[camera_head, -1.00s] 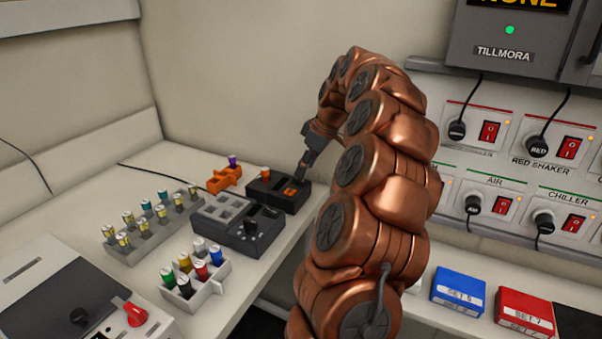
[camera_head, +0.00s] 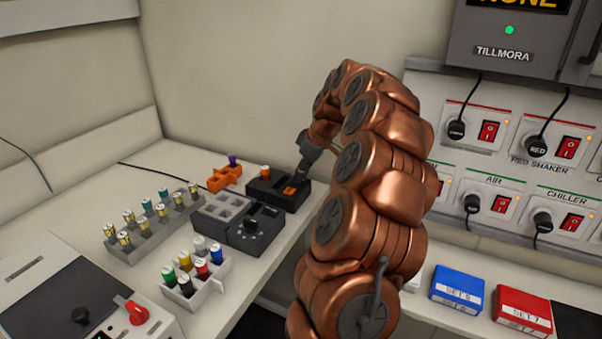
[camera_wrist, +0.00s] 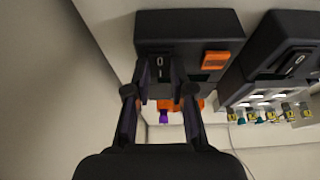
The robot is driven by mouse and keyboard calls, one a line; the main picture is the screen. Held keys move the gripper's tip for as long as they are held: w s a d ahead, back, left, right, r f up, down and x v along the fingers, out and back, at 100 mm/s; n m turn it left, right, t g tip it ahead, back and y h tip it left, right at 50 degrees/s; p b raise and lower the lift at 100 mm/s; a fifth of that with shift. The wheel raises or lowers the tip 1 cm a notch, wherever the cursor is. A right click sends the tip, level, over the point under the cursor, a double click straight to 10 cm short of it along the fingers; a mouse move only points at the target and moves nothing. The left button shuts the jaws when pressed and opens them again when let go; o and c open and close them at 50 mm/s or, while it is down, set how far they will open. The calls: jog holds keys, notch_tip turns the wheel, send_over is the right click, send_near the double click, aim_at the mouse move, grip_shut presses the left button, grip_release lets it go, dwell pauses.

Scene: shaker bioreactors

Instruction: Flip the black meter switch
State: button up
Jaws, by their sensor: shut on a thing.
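The black meter (camera_head: 262,188) is a dark box at the back of the left bench, with an orange square on its top. In the wrist view the black meter (camera_wrist: 190,28) fills the upper middle, with the orange square (camera_wrist: 215,60) to the right and a black switch (camera_wrist: 160,68) marked 0 to the left. My gripper (camera_head: 298,176) reaches down onto the right part of the meter. In the wrist view my gripper (camera_wrist: 161,76) has one finger on each side of the black switch and is shut on it. The fingertip contact is partly hidden.
A second dark device with a knob (camera_head: 258,228) stands just in front. An orange holder (camera_head: 224,178), a grey vial rack (camera_head: 150,232) and a white rack of coloured vials (camera_head: 207,282) stand nearby. A wall panel with red switches (camera_head: 489,130) is on the right.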

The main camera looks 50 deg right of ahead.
grip_shut()
jog(key=shift+f, duration=0.1)
jog(key=shift+w+a+g+h+p, duration=0.1)
jog(key=shift+w+g+h+p, duration=0.15)
jog(key=shift+g, duration=0.8)
jog(key=shift+w+a+g+h+p, duration=0.1)
jog(key=shift+w+g+h, duration=0.2)
jog(key=shift+g, duration=0.75)
jog(key=o, duration=0.7)
grip_release()
jog(key=shift+r, duration=0.25)
